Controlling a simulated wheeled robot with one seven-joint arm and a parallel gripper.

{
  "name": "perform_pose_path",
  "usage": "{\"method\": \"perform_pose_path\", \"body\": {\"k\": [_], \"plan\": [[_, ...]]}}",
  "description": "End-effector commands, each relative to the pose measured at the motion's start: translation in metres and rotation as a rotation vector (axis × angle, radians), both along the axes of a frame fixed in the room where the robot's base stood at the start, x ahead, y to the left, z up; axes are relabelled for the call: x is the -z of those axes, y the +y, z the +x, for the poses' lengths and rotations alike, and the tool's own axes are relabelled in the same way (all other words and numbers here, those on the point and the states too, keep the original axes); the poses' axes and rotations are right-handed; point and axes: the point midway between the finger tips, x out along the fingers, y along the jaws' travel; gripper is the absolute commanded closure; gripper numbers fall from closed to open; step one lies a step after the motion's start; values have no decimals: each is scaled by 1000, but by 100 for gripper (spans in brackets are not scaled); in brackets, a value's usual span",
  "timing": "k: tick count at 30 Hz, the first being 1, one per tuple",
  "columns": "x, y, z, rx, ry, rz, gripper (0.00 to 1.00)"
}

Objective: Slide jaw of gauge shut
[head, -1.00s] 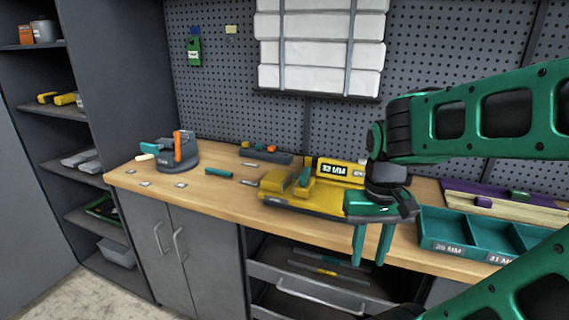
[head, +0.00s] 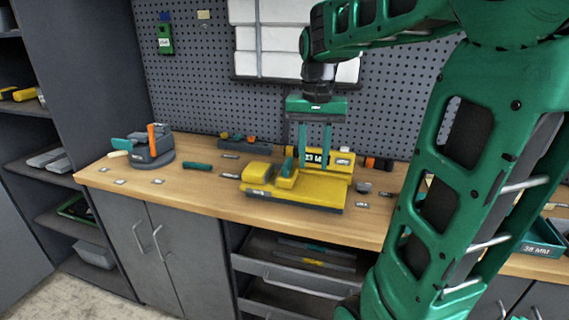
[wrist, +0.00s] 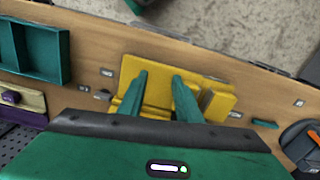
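The yellow gauge (head: 318,190) lies on the wooden bench in the head view, with a raised display panel at its back. The display reads about "23 M", partly covered by a finger. The jaw (head: 284,182), a yellow block with a green upright tab, stands on the base. A gap separates it from the yellow end block (head: 257,172) at the left. My gripper (head: 314,166) points down over the gauge, fingers apart and nothing seen between them. Its fingers appear just right of the tab; contact cannot be told. The wrist view shows both fingertips (wrist: 159,76) over the yellow gauge body (wrist: 158,92).
A grey holder with an orange part (head: 152,148) stands at the bench's left. A green bar (head: 197,166) lies between it and the gauge. A teal tray (wrist: 42,55) is beyond the gauge's other side. The pegboard rises behind, and drawers stand open below.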

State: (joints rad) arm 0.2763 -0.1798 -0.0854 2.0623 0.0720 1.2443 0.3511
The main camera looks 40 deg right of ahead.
Motion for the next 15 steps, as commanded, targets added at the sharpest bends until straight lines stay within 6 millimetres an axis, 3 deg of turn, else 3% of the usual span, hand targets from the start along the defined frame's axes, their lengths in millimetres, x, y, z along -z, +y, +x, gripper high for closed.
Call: {"method": "perform_pose_path", "body": {"k": [1,6,10,15], "plan": [[-10,-2,25,24,0,0,69],[-33,-3,80,90,-2,6,69],[-42,-3,102,118,-3,10,69],[-37,-3,108,130,-1,12,69]]}}
